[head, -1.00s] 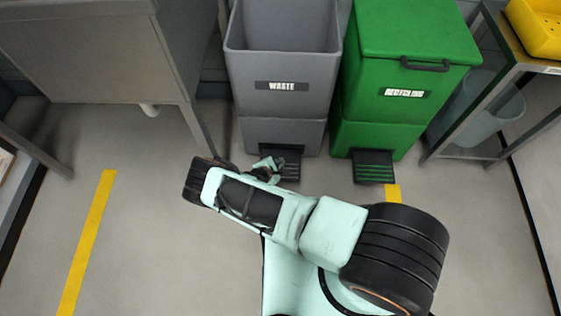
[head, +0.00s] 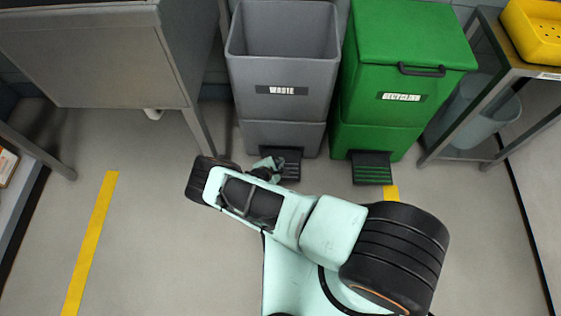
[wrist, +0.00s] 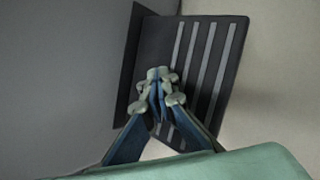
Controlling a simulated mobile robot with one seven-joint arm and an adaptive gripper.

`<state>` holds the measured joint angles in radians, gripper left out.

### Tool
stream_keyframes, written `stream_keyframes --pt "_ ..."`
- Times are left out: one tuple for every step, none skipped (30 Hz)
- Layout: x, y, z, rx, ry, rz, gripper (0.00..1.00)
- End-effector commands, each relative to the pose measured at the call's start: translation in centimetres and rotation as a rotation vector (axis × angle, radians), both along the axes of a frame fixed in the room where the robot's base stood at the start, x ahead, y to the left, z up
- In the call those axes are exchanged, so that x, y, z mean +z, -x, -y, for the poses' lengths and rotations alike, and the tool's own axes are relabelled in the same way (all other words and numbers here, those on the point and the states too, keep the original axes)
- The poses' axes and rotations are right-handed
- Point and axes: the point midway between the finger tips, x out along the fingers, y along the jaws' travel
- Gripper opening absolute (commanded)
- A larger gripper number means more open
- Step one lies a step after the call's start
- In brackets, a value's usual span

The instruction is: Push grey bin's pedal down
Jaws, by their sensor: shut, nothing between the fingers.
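The grey bin (head: 275,107), labelled WASTE, stands at the top centre of the head view with its top open. Its black ridged pedal (head: 291,166) sticks out at the foot of its front. In the wrist view the pedal (wrist: 208,68) fills the upper middle, with light stripes across it. My gripper (head: 269,165) is at the left side of the pedal in the head view. In the wrist view my gripper (wrist: 159,77) is shut and empty, its fingertips over the pedal's face. I cannot tell whether the tips press on it.
The green recycling bin (head: 402,92) stands close on the right with its lid shut and its own black pedal (head: 372,168). Floor to the left is clear.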

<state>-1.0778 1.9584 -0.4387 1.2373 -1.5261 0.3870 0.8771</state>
Motion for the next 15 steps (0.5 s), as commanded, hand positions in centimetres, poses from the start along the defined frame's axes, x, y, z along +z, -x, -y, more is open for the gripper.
stream_keyframes --pt "0.57 0.03 0.03 -0.001 0.000 -0.001 0.00" --pt "0.74 0.02 0.02 0.000 0.000 0.000 0.00" --pt "0.95 0.01 0.03 0.000 0.000 0.000 0.00" --pt "1.10 0.00 0.03 -0.001 0.001 0.000 0.00" --pt "1.22 0.00 0.04 -0.001 0.001 0.000 0.00" --pt "1.32 -0.01 0.05 -0.001 0.001 0.000 0.00" --pt "1.36 0.00 0.05 -0.001 0.001 0.000 0.00" --pt "1.36 -0.01 0.06 -0.001 0.001 0.000 0.00" --pt "1.33 -0.01 0.07 -0.001 0.001 0.000 0.00" --pt "1.30 0.00 0.07 -0.001 0.001 0.000 0.00" --pt "1.26 -0.01 0.07 0.000 0.001 0.001 0.00" --pt "1.25 -0.02 0.07 0.000 0.001 0.001 0.00" --pt "1.25 -0.03 0.08 -0.001 0.001 0.002 0.00" --pt "1.25 -0.03 0.08 -0.001 0.001 0.002 0.00" --pt "1.25 -0.03 0.08 -0.001 0.001 0.002 0.00"
